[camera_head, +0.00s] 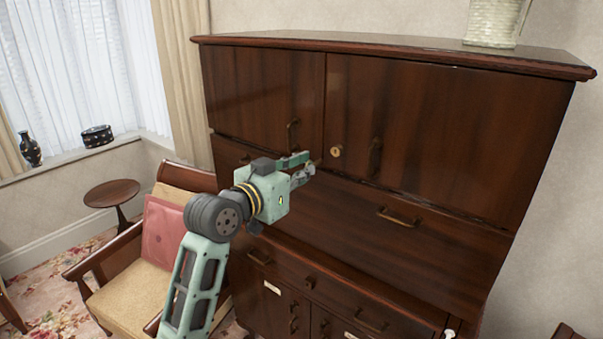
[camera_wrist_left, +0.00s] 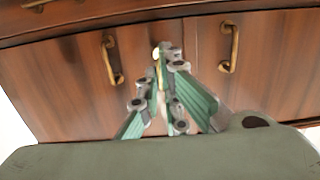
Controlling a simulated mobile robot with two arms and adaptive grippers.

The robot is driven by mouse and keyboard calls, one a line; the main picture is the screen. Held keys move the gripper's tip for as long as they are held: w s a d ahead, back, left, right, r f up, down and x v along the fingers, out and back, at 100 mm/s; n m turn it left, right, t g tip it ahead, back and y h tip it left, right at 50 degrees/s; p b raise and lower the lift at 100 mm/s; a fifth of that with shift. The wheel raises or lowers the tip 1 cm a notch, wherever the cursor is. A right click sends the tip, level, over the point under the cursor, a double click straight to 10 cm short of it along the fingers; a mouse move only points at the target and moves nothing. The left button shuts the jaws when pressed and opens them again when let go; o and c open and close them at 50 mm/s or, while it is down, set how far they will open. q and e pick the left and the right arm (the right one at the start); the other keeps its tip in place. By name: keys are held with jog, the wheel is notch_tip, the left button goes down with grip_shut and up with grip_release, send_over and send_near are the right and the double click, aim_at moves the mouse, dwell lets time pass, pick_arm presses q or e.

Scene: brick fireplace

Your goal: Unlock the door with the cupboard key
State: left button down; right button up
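The dark wood cupboard (camera_head: 440,130) has two upper doors. A round brass lock (camera_head: 336,151) sits on the right door near the seam; it also shows in the left wrist view (camera_wrist_left: 157,52), just past the fingertips. My left gripper (camera_head: 307,166) is just left of and slightly below the lock in the head view. Its fingers are closed around a small brass key, seen as a thin strip between them in the left wrist view (camera_wrist_left: 161,76). The key's tip (camera_head: 318,162) points toward the lock; I cannot tell whether it touches. My right gripper is not in view.
Brass handles (camera_head: 376,150) stand out from both doors close to the lock. A drop panel with a handle (camera_head: 398,216) and drawers lie below. A wooden armchair with a pink cushion (camera_head: 163,234) stands left. A pale vase (camera_head: 496,22) is on top of the cupboard.

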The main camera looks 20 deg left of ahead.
aim_at(318, 162)
pick_arm(q)
jog(key=shift+x, duration=1.25)
jog(key=shift+w+d+r, duration=0.1)
jog(key=shift+w, duration=0.2)
jog(key=shift+w+d, duration=0.25)
jog(key=shift+w, duration=0.4)
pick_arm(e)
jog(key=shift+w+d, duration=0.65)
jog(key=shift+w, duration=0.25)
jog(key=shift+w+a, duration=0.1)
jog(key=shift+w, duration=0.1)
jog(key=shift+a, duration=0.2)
pick_arm(q)
jog(key=shift+w+d, duration=0.3)
jog(key=shift+w, duration=0.25)
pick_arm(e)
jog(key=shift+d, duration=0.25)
pick_arm(q)
jog(key=shift+x, duration=0.9)
